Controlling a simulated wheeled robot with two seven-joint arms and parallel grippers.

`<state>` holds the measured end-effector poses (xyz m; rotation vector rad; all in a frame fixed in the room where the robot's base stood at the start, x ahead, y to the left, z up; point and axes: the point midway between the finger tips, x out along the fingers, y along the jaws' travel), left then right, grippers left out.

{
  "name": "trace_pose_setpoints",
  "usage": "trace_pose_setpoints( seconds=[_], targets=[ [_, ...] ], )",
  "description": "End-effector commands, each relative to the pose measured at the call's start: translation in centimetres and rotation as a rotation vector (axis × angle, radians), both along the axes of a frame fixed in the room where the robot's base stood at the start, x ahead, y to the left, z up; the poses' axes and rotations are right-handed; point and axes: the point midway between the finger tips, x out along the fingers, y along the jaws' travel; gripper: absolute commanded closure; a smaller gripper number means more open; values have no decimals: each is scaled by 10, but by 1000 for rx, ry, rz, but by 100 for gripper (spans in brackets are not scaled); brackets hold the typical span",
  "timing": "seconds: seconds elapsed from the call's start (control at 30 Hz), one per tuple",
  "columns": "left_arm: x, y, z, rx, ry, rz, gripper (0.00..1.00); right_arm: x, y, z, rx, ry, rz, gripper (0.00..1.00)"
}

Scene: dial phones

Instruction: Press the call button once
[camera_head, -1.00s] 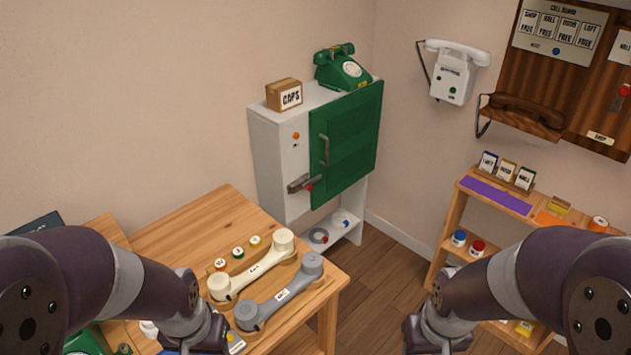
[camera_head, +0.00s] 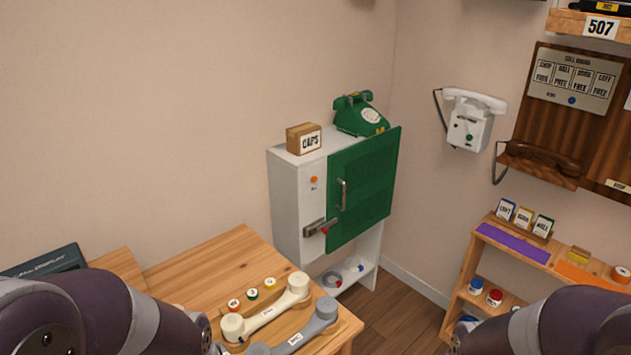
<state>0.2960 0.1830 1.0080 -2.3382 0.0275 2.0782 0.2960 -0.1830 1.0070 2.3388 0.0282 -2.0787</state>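I cannot read a label that marks the call button. A white wall phone (camera_head: 468,125) on the right wall has a small green button (camera_head: 469,138) on its front. A blue round button (camera_head: 572,100) sits low on the call board sheet (camera_head: 574,78). An orange round button or lamp (camera_head: 313,180) is on the front of the white cabinet (camera_head: 285,205), left of its green door. My two arms show at the lower left and lower right, well away from these. Both grippers are below the picture edge.
A wooden table (camera_head: 190,265) at the lower left holds a cream handset (camera_head: 267,315) and a grey handset (camera_head: 300,333). A green dial phone (camera_head: 361,115) and a CAPS box (camera_head: 304,139) stand on the cabinet. A wooden shelf (camera_head: 463,260) stands right. Floor shows between them.

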Motion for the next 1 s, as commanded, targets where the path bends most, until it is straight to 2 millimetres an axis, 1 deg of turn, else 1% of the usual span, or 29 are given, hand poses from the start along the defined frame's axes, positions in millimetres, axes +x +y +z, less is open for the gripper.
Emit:
trace_pose_setpoints(
  seconds=[0.03,0.07,1.0],
  targets=[
    [0,0,0,0,0,0,93,0,0,0,0,0,0,57],
    [0,0,0,0,0,0,100,0,0,0,0,0,0,57],
    [0,0,0,0,0,0,100,0,0,0,0,0,0,57]
  ],
)
